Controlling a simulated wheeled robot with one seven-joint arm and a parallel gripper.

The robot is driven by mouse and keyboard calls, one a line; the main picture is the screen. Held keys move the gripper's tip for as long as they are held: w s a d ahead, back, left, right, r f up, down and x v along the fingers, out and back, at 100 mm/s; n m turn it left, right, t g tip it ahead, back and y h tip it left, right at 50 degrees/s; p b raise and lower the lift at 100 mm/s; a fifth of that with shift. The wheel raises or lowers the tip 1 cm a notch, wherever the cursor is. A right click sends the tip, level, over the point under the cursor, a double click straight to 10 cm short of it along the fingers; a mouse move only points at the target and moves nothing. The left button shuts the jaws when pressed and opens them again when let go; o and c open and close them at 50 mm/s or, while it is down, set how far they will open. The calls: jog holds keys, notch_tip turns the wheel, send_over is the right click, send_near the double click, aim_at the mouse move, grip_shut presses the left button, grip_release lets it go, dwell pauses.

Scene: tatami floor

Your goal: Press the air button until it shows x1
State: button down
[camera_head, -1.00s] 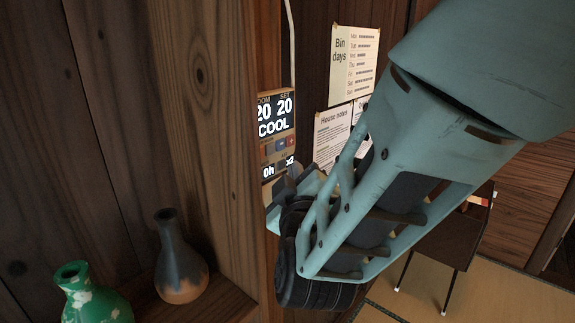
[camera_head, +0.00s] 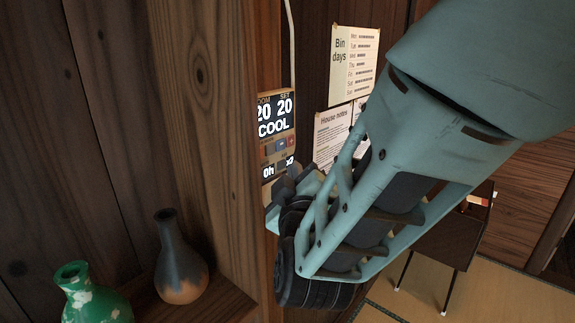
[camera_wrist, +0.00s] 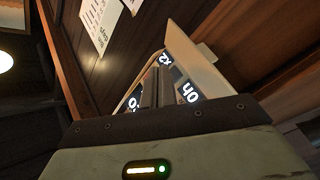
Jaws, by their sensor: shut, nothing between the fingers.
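The wall control panel (camera_head: 276,140) is a tan unit with a dark display reading 20, 20 and COOL. Below the display are small grey, blue and red buttons, and a lower strip showing 0h and a small x figure. In the wrist view the panel (camera_wrist: 204,76) appears tilted, and that figure reads x2. My gripper (camera_head: 284,188) is shut and empty, with its tips just in front of the panel's lower part. In the wrist view the shut fingers (camera_wrist: 151,92) cover the panel's middle. The air button cannot be singled out, and I cannot tell whether the tips touch the panel.
A wooden post (camera_head: 205,120) stands left of the panel. A dark vase (camera_head: 180,262) and a green vase (camera_head: 92,296) stand at lower left. Paper notices (camera_head: 354,65) hang on the wall behind. A small dark table (camera_head: 440,245) stands on the tatami at right.

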jog(key=shift+w+a, duration=0.2)
jog(key=shift+a, duration=0.05)
jog(key=shift+w+a, duration=0.25)
jog(key=shift+a, duration=0.05)
dwell(0.7)
dwell(0.3)
jog(key=shift+s+d, duration=0.5)
jog(key=shift+d, duration=0.1)
jog(key=shift+s+d, duration=0.8)
jog(key=shift+d, duration=0.2)
jog(key=shift+s+d, duration=0.75)
jog(key=shift+d, duration=0.25)
dwell(1.8)
